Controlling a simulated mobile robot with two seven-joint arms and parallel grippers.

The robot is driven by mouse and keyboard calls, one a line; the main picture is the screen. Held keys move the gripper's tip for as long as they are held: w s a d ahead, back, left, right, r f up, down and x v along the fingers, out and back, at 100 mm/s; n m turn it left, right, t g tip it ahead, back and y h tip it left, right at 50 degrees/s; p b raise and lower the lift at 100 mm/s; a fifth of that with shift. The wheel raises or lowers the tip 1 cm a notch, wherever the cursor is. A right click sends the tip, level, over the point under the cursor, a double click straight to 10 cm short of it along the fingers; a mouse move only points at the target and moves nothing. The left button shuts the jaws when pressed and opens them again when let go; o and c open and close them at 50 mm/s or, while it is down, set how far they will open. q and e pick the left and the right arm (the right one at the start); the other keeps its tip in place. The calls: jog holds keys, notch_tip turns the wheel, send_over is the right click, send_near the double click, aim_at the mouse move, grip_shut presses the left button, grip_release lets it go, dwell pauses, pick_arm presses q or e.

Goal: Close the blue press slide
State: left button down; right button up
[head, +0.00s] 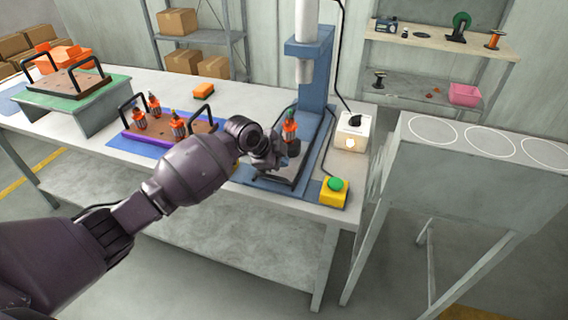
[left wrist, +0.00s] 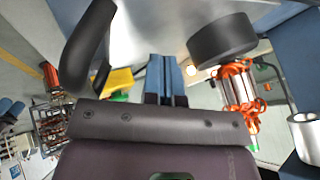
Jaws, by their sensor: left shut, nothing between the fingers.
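The blue press (head: 311,75) stands at the back right of the workbench, its grey ram above an orange armature (head: 290,127). Its low blue base and dark slide parts (head: 285,183) are partly hidden by my left gripper (head: 270,158). How far the slide is out cannot be told. In the left wrist view, my left gripper (left wrist: 165,78) has its fingertips together with nothing between them. A dark curved handle (left wrist: 92,45) is at the left there, apart from the fingers. The armature (left wrist: 240,90), against a dark round holder (left wrist: 222,40), is at the right. My right gripper is not seen.
A yellow box with a green button (head: 333,191) sits at the bench's front right corner. A white box (head: 352,130) stands right of the press. A handled tray with armatures (head: 200,128) lies to the left. A grey stand (head: 400,160) is further right.

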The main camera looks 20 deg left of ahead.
pick_arm(q)
jog(key=shift+w+f, duration=0.2)
jog(key=shift+w, duration=0.1)
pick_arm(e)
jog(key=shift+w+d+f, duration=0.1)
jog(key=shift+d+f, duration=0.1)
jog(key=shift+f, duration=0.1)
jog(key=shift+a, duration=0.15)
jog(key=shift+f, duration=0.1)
